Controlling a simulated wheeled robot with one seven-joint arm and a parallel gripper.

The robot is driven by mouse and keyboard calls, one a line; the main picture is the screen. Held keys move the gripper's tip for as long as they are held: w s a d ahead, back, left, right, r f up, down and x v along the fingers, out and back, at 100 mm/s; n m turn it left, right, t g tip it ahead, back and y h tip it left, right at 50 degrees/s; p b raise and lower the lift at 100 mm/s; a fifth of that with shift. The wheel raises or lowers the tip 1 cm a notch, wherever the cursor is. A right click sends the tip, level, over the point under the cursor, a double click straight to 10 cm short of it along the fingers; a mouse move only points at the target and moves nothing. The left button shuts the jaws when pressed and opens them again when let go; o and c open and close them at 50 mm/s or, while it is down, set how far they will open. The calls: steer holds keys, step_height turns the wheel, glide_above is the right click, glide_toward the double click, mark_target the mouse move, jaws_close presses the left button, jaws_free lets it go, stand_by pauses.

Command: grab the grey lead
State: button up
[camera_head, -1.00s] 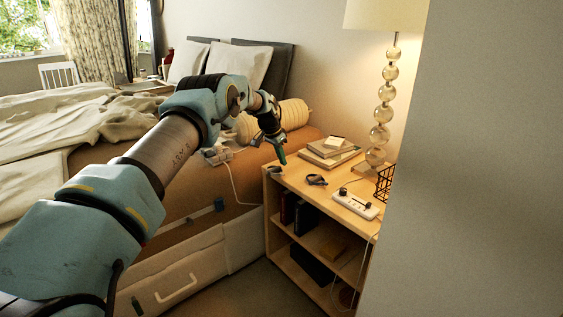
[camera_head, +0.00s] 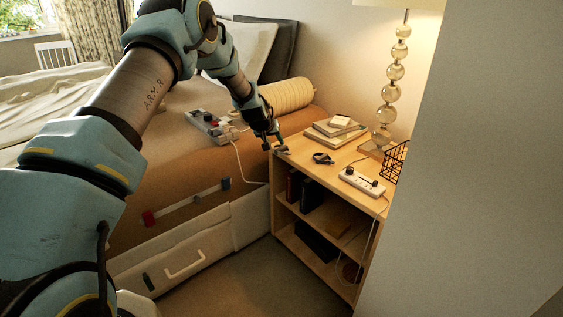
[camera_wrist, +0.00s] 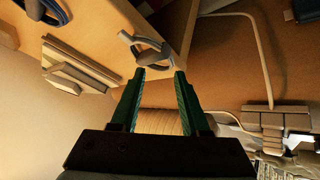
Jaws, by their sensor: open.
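The grey lead (camera_wrist: 150,48), a small bundled coil, lies at the bedside corner of the wooden nightstand top. In the head view the lead (camera_head: 284,150) is right by my fingertips and partly hidden by them. My gripper (camera_wrist: 160,74) is open, with green fingers. In the wrist view the coil is just beyond the fingertips, a little left of the gap between them. In the head view my gripper (camera_head: 273,144) points down at that corner. Nothing is between the fingers. I cannot tell whether a fingertip touches the lead.
A dark coiled lead (camera_head: 323,158) lies nearby on the nightstand (camera_head: 310,172). Stacked books (camera_head: 333,131), a white power strip (camera_head: 361,182), a wire basket (camera_head: 393,163) and a lamp (camera_head: 396,72) stand around it. Another power strip (camera_head: 209,124) with a white cable lies on the bed.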

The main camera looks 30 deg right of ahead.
steer(key=s+a+f+n+t+h+b, duration=0.1)
steer(key=s+a+f+n+t+b, duration=0.3)
steer(key=n, duration=0.3)
steer(key=n+t+h+b, duration=0.3)
steer(key=n+t, duration=0.3)
steer(key=n, duration=0.4)
glide_toward(282, 157)
steer(key=b+x, duration=0.1)
steer(key=x, duration=0.6)
steer(key=shift+b, duration=0.3)
steer(key=shift+w+d, duration=0.3)
steer(key=shift+w, duration=0.2)
steer(key=shift+c, duration=0.7)
jaws_close()
